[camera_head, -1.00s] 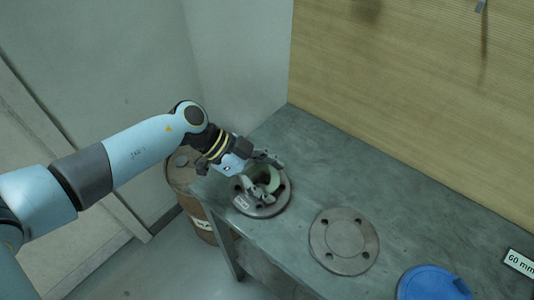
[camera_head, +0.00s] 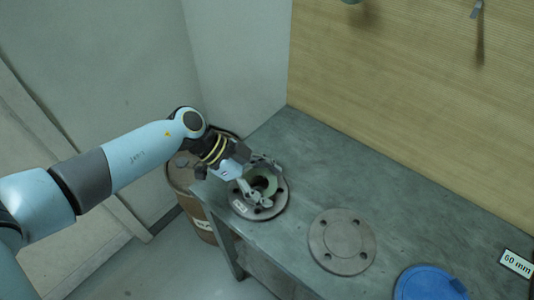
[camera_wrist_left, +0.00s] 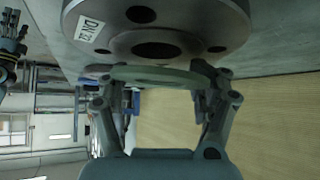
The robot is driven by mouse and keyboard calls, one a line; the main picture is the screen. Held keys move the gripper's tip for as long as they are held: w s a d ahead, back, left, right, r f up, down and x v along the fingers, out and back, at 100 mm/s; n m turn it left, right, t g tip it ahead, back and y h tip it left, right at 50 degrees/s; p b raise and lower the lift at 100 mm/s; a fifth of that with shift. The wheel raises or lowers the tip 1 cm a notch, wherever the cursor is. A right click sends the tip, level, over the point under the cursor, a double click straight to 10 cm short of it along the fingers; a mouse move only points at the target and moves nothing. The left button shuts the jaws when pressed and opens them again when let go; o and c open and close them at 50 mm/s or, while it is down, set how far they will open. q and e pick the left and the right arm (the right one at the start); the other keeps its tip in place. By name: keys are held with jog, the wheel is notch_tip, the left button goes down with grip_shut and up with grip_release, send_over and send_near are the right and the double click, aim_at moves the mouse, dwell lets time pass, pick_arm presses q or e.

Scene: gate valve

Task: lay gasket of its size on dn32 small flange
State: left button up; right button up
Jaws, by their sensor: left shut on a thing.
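The dn32 small flange (camera_head: 240,206) is a grey bolted disc near the left end of the bench. In the left wrist view its face (camera_wrist_left: 205,34) carries a "DN 32" label (camera_wrist_left: 89,30). My left gripper (camera_head: 262,186) is over it, shut on a thin green ring gasket (camera_head: 264,183). In the left wrist view the gasket (camera_wrist_left: 160,77) spans between the two fingertips, close to the flange face and roughly parallel to it. I cannot tell whether they touch. What looks like my right gripper (camera_wrist_left: 12,32) is small at that view's left edge.
A larger grey flange (camera_head: 342,241) lies on the bench (camera_head: 385,195) to the right, with a blue disc (camera_head: 428,284) beyond it. A "60 mm" sign (camera_head: 517,264) stands at the right edge. A rusty barrel (camera_head: 182,172) stands past the bench's left end.

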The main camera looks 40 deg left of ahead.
pick_arm(q)
jog(key=shift+s+a+f, duration=0.1)
jog(key=shift+s+f, duration=0.4)
jog(key=shift+s, duration=0.35)
jog(key=o, duration=1.4)
jog(key=shift+o, duration=0.2)
jog(key=shift+a+r, duration=0.1)
jog(key=shift+a, duration=0.05)
jog(key=shift+a+r, duration=0.2)
jog(key=shift+r, duration=0.05)
jog(key=v, duration=1)
jog(key=shift+w+d+r+p, duration=0.1)
jog(key=shift+p, duration=0.2)
jog(key=shift+a+r, duration=0.35)
jog(key=shift+r, duration=0.2)
